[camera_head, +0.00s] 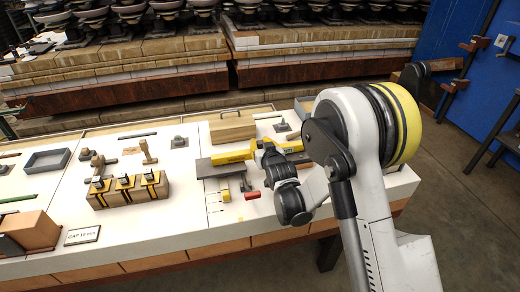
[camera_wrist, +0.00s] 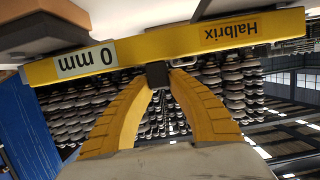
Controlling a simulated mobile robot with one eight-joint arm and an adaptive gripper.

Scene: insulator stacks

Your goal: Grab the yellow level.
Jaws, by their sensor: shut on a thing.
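The yellow level (camera_head: 232,157) is a long bar on the right part of the white bench in the head view, beside a grey plate. In the wrist view the level (camera_wrist: 130,50) runs across the top, upside down, with a "0 mm" label and the name "Halbrix". My gripper (camera_wrist: 158,75) has its two yellow fingers closed together on the level's middle. In the head view my gripper (camera_head: 266,149) reaches it from the right and hides part of it. I cannot tell whether the level touches the bench.
A wooden box (camera_head: 232,127) stands just behind the level. A red piece (camera_head: 253,195) and a small yellow piece (camera_head: 225,195) lie in front. Striped wooden blocks (camera_head: 127,190) and a grey tray (camera_head: 46,160) are to the left. Insulator stacks (camera_head: 180,45) fill the background.

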